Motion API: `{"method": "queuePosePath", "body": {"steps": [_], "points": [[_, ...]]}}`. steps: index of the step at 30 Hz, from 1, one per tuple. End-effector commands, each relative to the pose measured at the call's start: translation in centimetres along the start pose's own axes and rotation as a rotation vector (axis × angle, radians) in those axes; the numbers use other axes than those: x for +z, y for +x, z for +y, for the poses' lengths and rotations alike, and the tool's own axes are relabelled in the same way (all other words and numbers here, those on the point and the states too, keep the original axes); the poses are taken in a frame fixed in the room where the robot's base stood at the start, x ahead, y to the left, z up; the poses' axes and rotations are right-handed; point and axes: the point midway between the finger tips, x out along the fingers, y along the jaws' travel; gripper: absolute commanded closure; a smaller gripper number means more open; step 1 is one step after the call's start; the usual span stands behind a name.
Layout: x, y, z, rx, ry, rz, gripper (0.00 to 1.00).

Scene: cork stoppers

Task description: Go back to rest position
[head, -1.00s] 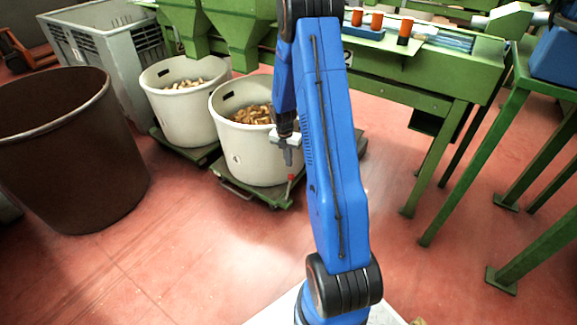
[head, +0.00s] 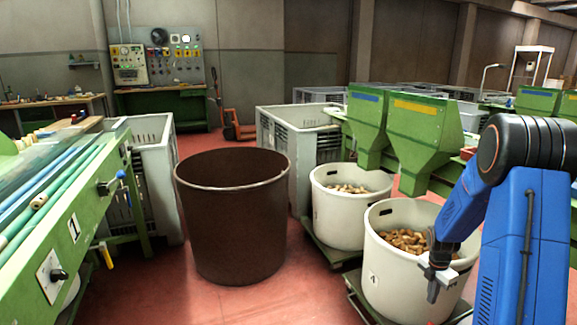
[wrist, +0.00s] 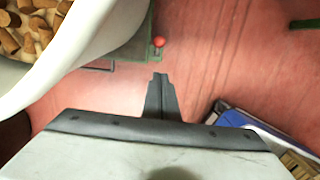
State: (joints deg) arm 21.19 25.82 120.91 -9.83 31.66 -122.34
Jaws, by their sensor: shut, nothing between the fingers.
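My gripper (head: 432,292) hangs at the right in the head view, in front of the near white bin (head: 395,275) of cork stoppers. In the wrist view my gripper (wrist: 160,92) points at the floor, its fingers together and empty. The near bin's rim (wrist: 75,45) and some corks (wrist: 28,25) show at the upper left there, so the gripper is beside the bin, outside its rim. Whether it touches the bin wall cannot be told. My blue arm is bent at the right of the head view.
A second white bin (head: 340,215) with corks stands behind the near one. A large dark brown bin (head: 235,220) stands in the middle, with red floor (head: 180,300) around it. A green machine (head: 60,220) is at the left; green hoppers (head: 425,140) stand over the white bins.

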Motion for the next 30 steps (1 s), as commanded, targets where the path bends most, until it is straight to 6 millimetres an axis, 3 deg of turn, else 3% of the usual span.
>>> {"method": "queuePosePath", "body": {"steps": [3,12,21,30], "points": [[-1.6,-4.0,-0.2,0.025,0.112,-0.016,1.0],[-6.2,-12.5,-1.8,0.089,0.414,-0.028,1.0],[-11.3,-19.6,-4.6,0.16,0.713,-0.012,1.0],[-16.5,-25.2,-8.6,0.228,1.006,0.034,1.0]]}}
